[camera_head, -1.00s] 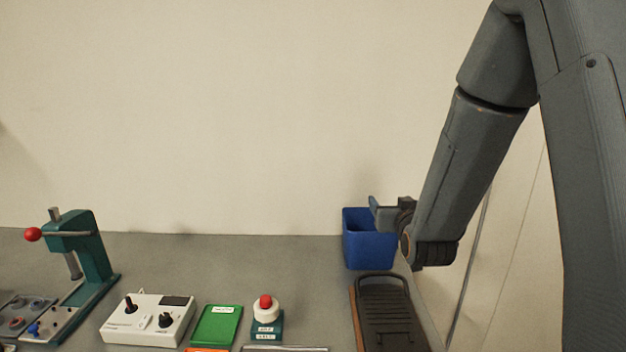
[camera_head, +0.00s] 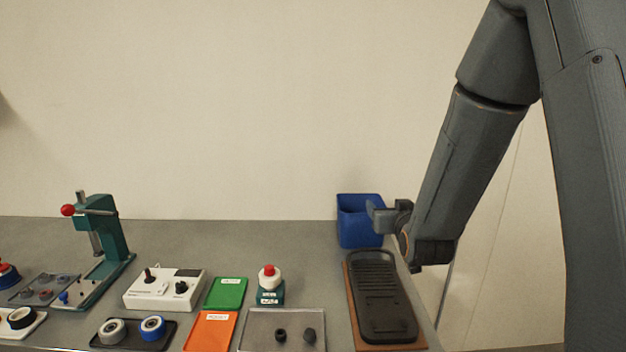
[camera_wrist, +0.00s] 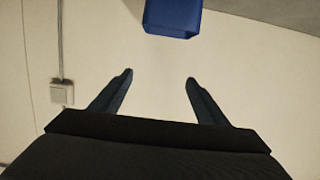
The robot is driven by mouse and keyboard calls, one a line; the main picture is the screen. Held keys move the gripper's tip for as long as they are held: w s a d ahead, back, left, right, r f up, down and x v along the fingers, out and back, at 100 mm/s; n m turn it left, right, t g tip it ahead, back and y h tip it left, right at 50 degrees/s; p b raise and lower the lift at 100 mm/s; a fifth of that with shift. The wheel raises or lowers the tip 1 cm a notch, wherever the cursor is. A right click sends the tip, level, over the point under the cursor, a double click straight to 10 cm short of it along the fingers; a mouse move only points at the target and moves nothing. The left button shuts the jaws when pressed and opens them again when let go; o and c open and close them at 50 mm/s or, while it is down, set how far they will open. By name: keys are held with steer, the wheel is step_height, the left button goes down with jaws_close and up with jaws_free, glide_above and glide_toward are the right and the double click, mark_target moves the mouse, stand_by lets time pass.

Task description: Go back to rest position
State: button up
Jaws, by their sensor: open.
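My gripper (camera_head: 378,217) is at the right end of the grey table, beside the front right of a blue bin (camera_head: 358,228) in the head view. In the wrist view my gripper (camera_wrist: 159,78) has its two fingers spread wide with nothing between them. The blue bin (camera_wrist: 172,20) shows at the top of the wrist view, beyond the fingertips and apart from them. The inside of the bin is mostly hidden in both views.
A black pedal-like device (camera_head: 382,300) on a brown board lies below my gripper. A grey tray (camera_head: 262,340), orange tray (camera_head: 211,331), green tray (camera_head: 227,293), red-button box (camera_head: 270,285), white control box (camera_head: 165,289) and teal press (camera_head: 112,240) stand leftward. The table's right edge is close.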

steer(key=s+f+g+b, duration=0.2)
steer(key=s+f+g, duration=0.1)
steer(key=s+f, duration=0.1)
steer(key=s+f+g+b, duration=0.2)
steer(key=s+f, duration=0.2)
steer(key=f, duration=0.2)
steer(key=s+f+g+b, duration=0.1)
steer(key=s+f+g, duration=0.2)
steer(key=f, duration=0.3)
steer(key=shift+s+a+g+b, duration=0.15)
steer(key=shift+s+g+b, duration=0.2)
steer(key=shift+s, duration=0.5)
steer(key=s+f+g, duration=0.1)
steer(key=s, duration=0.1)
steer(key=s+f+g+b, duration=0.1)
steer(key=s, duration=0.1)
steer(key=s+f+g+b, duration=0.1)
steer(key=s, duration=0.2)
steer(key=shift+f, duration=0.25)
steer(key=s+f+g+b, duration=0.1)
steer(key=s+f+g, duration=0.1)
steer(key=s, duration=0.7)
steer(key=shift+s+g+b, duration=0.25)
steer(key=shift+g+b, duration=0.1)
steer(key=shift+g, duration=0.4)
